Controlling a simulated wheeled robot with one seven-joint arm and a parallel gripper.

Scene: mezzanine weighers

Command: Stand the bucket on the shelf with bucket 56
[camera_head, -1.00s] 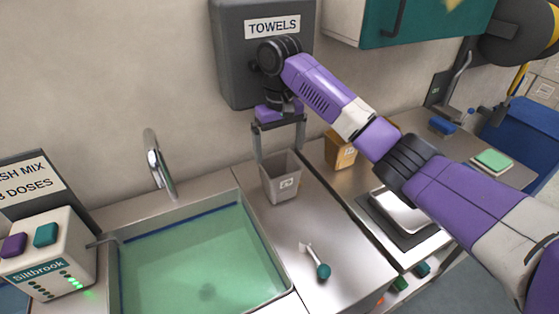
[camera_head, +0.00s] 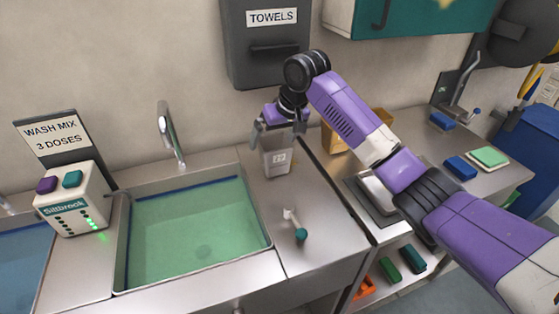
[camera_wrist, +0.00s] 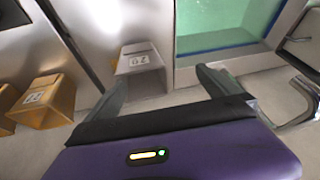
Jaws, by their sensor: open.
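A grey bucket (camera_head: 277,161) with a white label stands upright on the steel counter right of the sink; it also shows in the wrist view (camera_wrist: 142,62). The label's number is too small to read surely. My gripper (camera_head: 280,134) is open just above the bucket. In the wrist view its fingers (camera_wrist: 162,82) are spread, with the bucket beyond the tips, nearer the left finger; I cannot tell whether they touch it. A yellow bucket (camera_head: 344,137) stands farther right, partly behind my arm; its label (camera_wrist: 36,98) is unclear. No bucket reads clearly as 56.
A sink of green water (camera_head: 195,235) lies left of the bucket. A small brush (camera_head: 298,228) lies on the counter in front. Below right is a low shelf with green blocks (camera_head: 388,268) and an orange item (camera_head: 364,288). A towel dispenser (camera_head: 268,60) hangs behind.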

